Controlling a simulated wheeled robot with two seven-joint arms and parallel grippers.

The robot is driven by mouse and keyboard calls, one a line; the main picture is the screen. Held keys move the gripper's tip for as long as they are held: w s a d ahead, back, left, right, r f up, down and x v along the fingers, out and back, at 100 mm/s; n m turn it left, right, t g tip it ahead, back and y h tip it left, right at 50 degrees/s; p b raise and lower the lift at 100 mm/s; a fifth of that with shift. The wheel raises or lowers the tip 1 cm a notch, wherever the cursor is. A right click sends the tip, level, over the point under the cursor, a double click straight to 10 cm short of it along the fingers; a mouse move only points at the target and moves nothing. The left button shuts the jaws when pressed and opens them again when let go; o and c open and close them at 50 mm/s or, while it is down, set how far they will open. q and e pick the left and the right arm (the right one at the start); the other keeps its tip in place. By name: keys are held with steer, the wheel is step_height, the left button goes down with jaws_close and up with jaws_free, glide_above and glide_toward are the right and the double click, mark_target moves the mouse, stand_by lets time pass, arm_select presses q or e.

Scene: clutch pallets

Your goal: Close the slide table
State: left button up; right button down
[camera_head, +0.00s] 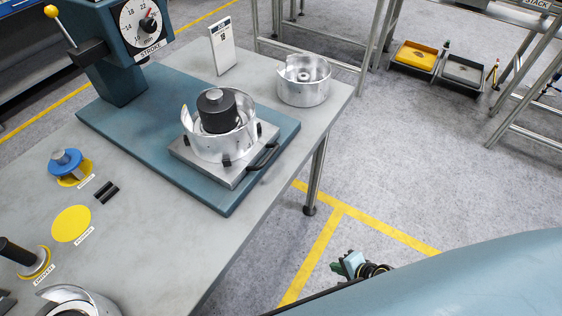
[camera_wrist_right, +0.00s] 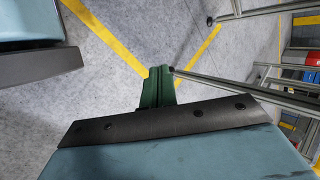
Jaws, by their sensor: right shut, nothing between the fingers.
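The slide table is a grey metal plate (camera_head: 243,173) with a black handle (camera_head: 264,158) at its right side. It sits on the teal press base (camera_head: 160,118), near the end away from the press column. A silver clutch housing (camera_head: 203,150) with a black cylinder (camera_head: 217,112) in it stands on the plate. My right gripper (camera_head: 337,268) is beyond the bench's right edge, over the floor, well apart from the handle. Its green fingers (camera_wrist_right: 158,87) are shut and empty in the right wrist view. My left gripper is not in view.
The press head (camera_head: 130,25) with a stroke dial stands at the upper left. A second silver housing (camera_head: 303,80) and a white sign (camera_head: 222,48) stand on the grey bench (camera_head: 325,88). Yellow pads lie at the left. Floor right of the bench is open, with metal frames behind.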

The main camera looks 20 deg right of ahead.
steer(key=w+a+r+m+t+y+b, duration=0.1)
steer(key=w+r+m+t+y, duration=0.1)
steer(key=w+r+m, duration=0.45)
steer(key=w+a+r+m+t+y, duration=0.1)
steer(key=w+r+m+t+y, duration=0.15)
steer(key=r, duration=0.75)
steer(key=m+t+y, duration=0.3)
steer(key=m, duration=0.1)
glide_toward(259, 155)
steer(key=x, duration=0.6)
steer(key=shift+r, duration=0.1)
steer(key=shift+w+a+p, duration=0.3)
steer(key=shift+w, duration=0.05)
